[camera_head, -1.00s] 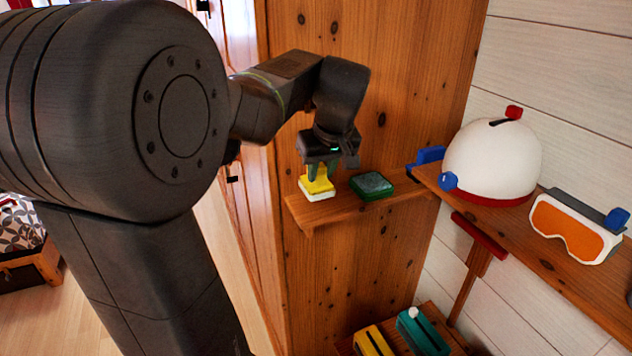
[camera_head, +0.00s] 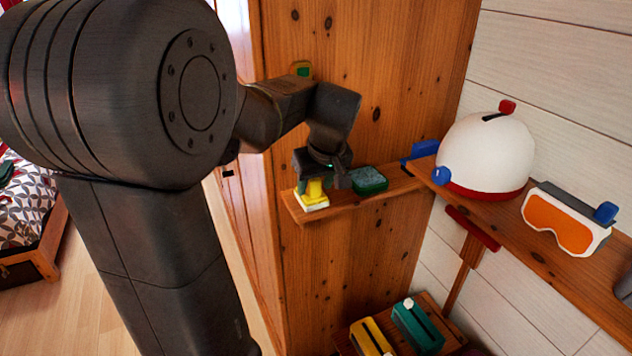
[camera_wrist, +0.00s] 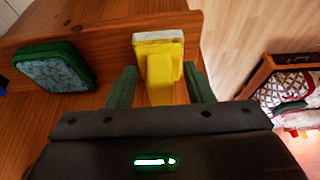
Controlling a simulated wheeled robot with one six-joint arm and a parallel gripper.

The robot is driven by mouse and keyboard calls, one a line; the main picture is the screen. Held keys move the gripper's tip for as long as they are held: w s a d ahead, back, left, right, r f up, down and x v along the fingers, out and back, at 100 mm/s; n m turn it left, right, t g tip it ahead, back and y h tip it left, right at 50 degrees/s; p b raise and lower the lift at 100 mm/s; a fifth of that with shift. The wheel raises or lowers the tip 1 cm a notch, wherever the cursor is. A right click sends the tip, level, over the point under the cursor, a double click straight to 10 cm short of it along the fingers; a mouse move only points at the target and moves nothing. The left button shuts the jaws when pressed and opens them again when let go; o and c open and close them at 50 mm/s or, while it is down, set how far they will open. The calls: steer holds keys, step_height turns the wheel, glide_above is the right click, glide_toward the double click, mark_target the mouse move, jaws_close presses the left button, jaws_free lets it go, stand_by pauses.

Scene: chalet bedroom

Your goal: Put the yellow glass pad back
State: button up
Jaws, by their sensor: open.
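The yellow glass pad (camera_head: 311,203), a yellow block handle on a pale white pad, sits at the left end of the small wooden shelf (camera_head: 340,205). In the wrist view the yellow handle (camera_wrist: 160,78) stands between the two green fingers of my gripper (camera_wrist: 160,88). The fingers are open, with a visible gap on each side of the handle. In the head view my gripper (camera_head: 314,183) is right over the pad and hides part of it. A green pad with a grey-green face (camera_head: 369,181) lies to its right on the same shelf, also in the wrist view (camera_wrist: 55,70).
A higher shelf (camera_head: 520,225) at right holds a white helmet (camera_head: 487,155) and orange goggles (camera_head: 560,222). Below, a low shelf holds yellow (camera_head: 371,338) and teal (camera_head: 417,327) blocks. A wooden panel (camera_head: 365,50) stands behind the small shelf.

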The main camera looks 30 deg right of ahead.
steer(key=v, duration=1.2)
steer(key=shift+b, duration=0.45)
steer(key=shift+f, duration=0.1)
steer(key=p, duration=0.1)
glide_toward(317, 198)
steer(key=w+f, duration=0.4)
steer(key=shift+f, duration=0.4)
steer(key=shift+d+r+b, duration=0.15)
steer(key=shift+d+b, duration=0.05)
steer(key=shift+b, duration=0.3)
steer(key=shift+s+a+r, duration=0.1)
steer(key=shift+r, duration=0.95)
steer(key=shift+s+r, duration=0.1)
steer(key=shift+r, duration=0.9)
steer(key=shift+f, duration=0.1)
